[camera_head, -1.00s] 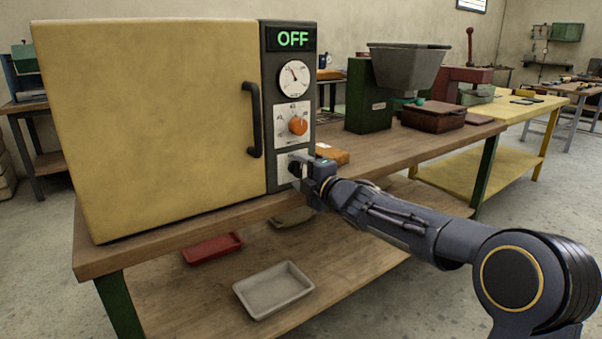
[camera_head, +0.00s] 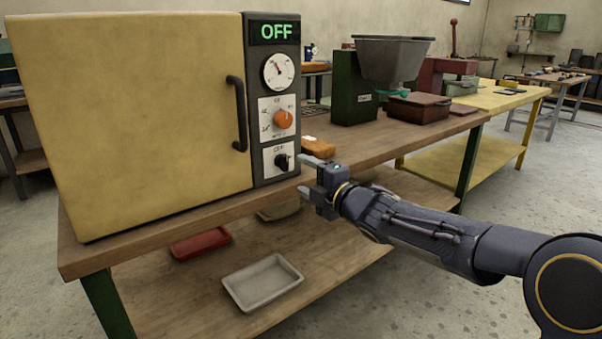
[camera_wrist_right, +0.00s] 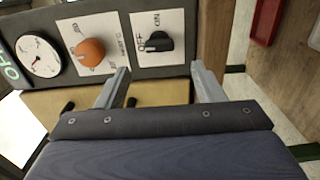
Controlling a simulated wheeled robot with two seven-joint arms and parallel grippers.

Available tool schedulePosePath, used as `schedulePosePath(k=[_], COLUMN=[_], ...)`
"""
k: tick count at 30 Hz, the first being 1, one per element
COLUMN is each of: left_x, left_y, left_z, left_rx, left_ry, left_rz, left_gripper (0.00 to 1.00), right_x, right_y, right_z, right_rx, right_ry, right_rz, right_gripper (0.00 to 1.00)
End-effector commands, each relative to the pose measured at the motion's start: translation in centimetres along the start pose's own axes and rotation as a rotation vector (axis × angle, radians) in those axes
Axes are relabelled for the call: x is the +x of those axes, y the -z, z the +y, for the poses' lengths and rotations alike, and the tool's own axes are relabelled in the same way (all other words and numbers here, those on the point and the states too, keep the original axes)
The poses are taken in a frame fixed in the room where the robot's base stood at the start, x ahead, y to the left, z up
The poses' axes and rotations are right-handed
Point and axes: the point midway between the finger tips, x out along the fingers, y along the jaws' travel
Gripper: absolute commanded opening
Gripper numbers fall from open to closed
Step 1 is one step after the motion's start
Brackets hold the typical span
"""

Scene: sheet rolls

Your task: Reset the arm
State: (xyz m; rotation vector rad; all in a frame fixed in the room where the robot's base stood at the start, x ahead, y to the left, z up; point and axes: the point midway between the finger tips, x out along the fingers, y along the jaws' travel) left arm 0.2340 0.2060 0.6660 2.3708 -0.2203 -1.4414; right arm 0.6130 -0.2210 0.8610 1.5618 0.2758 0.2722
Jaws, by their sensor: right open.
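My right gripper (camera_head: 312,178) is open and empty, just right of the oven's control panel and apart from it. In the right wrist view its two fingers (camera_wrist_right: 160,85) are spread, with the black power switch (camera_wrist_right: 157,42) beyond them. In the head view the black switch (camera_head: 282,161) sits low on the panel (camera_head: 273,100), under the orange knob (camera_head: 284,119) and the dial gauge (camera_head: 279,70). The yellow oven door (camera_head: 125,120) is closed, with a black handle (camera_head: 237,113). My left gripper is not in view.
The oven stands on a wooden bench (camera_head: 365,147). An orange-brown block (camera_head: 318,146) lies behind my gripper. A green machine with a grey hopper (camera_head: 392,62) and a brown box (camera_head: 418,107) stand further right. A red tray (camera_head: 200,243) and a grey tray (camera_head: 262,283) are on the lower shelf.

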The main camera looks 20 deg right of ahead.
Motion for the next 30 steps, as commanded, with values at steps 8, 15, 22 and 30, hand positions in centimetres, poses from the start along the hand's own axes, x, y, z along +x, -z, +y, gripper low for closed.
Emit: schedulePosePath(k=[8,15,22,30], left_x=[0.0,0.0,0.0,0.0], left_y=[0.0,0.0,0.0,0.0], left_z=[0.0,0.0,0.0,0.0], left_rx=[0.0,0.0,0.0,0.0], left_ry=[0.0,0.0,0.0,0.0], left_rz=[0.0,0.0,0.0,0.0], left_gripper=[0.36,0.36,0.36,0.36], right_x=[0.0,-2.5,-15.8,-27.8], right_y=[0.0,-1.2,-1.8,5.8], right_z=[0.0,-0.1,-6.0,-14.7], right_rx=[0.0,0.141,0.877,1.551], right_ry=[0.0,0.04,0.249,0.487], right_rz=[0.0,-0.09,-0.473,-0.773], right_gripper=[0.62,0.62,0.62,0.62])
